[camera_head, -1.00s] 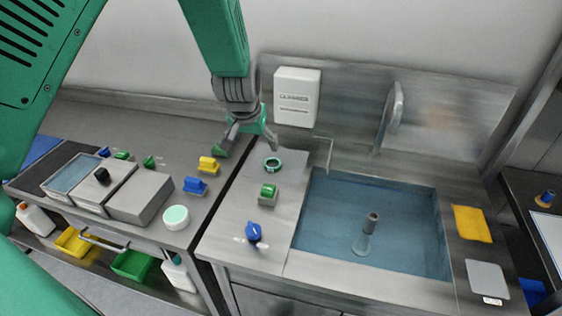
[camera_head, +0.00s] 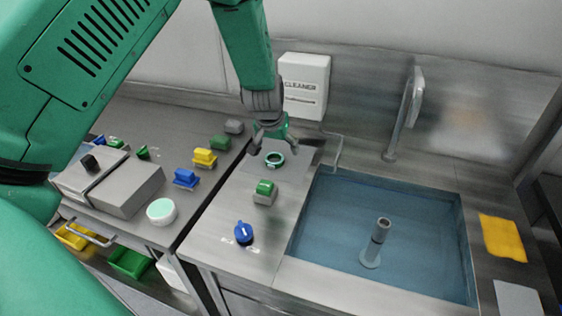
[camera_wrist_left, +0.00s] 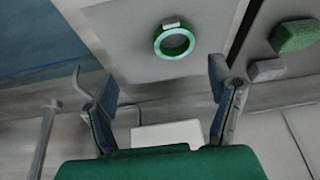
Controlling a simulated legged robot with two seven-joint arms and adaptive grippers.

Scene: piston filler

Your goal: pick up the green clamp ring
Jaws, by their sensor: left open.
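The green clamp ring (camera_head: 274,160) lies flat on the steel counter left of the sink, near its back. In the left wrist view the ring (camera_wrist_left: 174,41) shows whole, with a small pale block on its rim. My left gripper (camera_head: 271,148) is open and empty, above and just behind the ring in the head view. In the left wrist view the open fingers (camera_wrist_left: 163,92) stand wide apart, with the ring beyond their tips and between their lines. They do not touch it. My right gripper is not in view.
A green-topped block (camera_head: 265,192) and a blue knob (camera_head: 243,233) are in front of the ring. The water-filled sink (camera_head: 350,220) is to the right, with a faucet (camera_head: 338,152). A white cleaner box (camera_head: 304,85) hangs behind. Coloured blocks stand on the left counter.

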